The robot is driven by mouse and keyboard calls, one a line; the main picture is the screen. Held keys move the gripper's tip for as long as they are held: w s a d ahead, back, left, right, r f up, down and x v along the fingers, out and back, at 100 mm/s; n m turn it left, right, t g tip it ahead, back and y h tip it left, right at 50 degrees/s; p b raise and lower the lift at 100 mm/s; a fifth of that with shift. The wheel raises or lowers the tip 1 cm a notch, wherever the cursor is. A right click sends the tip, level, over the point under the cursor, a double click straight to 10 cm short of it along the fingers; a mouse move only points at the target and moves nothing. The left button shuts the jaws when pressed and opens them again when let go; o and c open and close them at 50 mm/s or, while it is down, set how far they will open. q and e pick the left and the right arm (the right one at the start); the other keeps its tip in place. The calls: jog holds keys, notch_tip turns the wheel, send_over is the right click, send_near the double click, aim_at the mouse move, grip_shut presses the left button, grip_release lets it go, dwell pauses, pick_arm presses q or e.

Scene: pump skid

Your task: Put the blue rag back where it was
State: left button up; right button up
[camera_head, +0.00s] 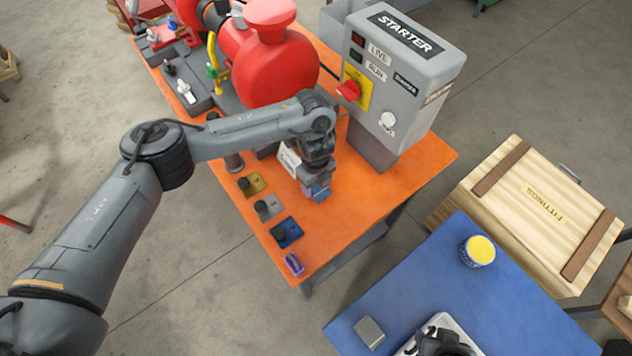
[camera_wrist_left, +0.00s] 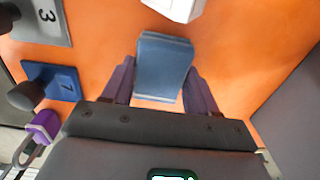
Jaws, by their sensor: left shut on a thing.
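The blue rag (camera_head: 319,190) is a small folded bundle over the orange skid top (camera_head: 335,222), in front of the grey starter box. My left gripper (camera_head: 318,181) points down and is shut on it. In the left wrist view the blue rag (camera_wrist_left: 163,66) sits between the two fingers of the left gripper (camera_wrist_left: 160,85). I cannot tell whether the rag touches the orange surface.
The starter box (camera_head: 405,65) and red pump (camera_head: 275,65) stand close behind. Numbered plates with black knobs, including a blue one (camera_head: 286,232), and a purple padlock (camera_head: 293,264) line the left edge. A blue table (camera_head: 490,300) holds a yellow-topped can (camera_head: 478,250).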

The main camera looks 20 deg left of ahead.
pick_arm(q)
jog(key=o, duration=1.2)
jog(key=shift+f, duration=0.1)
notch_tip(320, 180, up, 12)
jog(key=p, duration=0.3)
jog(key=shift+p, duration=0.3)
jog(key=shift+s+r, duration=0.1)
jog(key=shift+r, duration=0.15)
